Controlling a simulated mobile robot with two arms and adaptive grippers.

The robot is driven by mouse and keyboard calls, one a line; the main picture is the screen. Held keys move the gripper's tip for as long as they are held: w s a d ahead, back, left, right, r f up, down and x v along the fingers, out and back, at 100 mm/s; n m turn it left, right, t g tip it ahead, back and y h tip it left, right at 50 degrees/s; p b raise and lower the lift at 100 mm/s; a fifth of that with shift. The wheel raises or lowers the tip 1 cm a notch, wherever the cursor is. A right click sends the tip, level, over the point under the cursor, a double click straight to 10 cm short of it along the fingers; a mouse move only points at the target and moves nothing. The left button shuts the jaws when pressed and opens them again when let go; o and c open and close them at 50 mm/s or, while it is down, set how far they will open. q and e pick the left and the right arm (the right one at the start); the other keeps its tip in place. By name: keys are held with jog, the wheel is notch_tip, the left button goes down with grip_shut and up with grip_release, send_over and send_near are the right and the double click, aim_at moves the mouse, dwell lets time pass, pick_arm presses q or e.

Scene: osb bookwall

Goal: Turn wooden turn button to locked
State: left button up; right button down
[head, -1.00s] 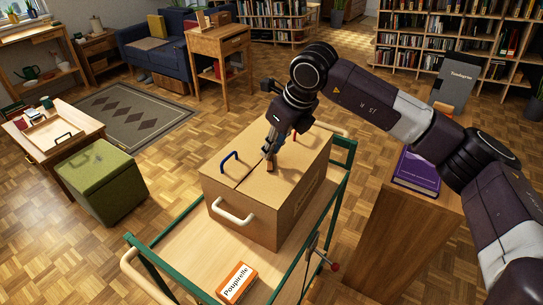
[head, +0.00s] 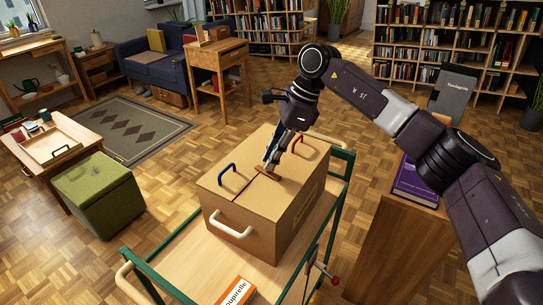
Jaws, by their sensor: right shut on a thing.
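A large cardboard-brown box (head: 262,215) stands on a cart, its top split by a seam. The small wooden turn button (head: 265,173) sits on the top near the seam and appears to lie across it. My right gripper (head: 271,167) reaches down from above and is shut on the turn button, its fingers partly hiding it. The top carries a blue handle (head: 228,173) left of the seam and a red handle (head: 316,138) at the right. My left gripper is not in view.
The cart (head: 190,263) has green rails and a pale deck, with an orange box (head: 236,291) at its front. A wooden cabinet (head: 385,245) with a purple book (head: 416,182) stands close at the right. A green ottoman (head: 98,192) stands left; open floor lies between.

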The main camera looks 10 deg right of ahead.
jog(key=shift+w+r+n, duration=0.1)
jog(key=shift+n, duration=0.5)
jog(key=shift+g, duration=0.3)
jog(key=c, duration=1.8)
grip_release()
jog(key=v, duration=1.2)
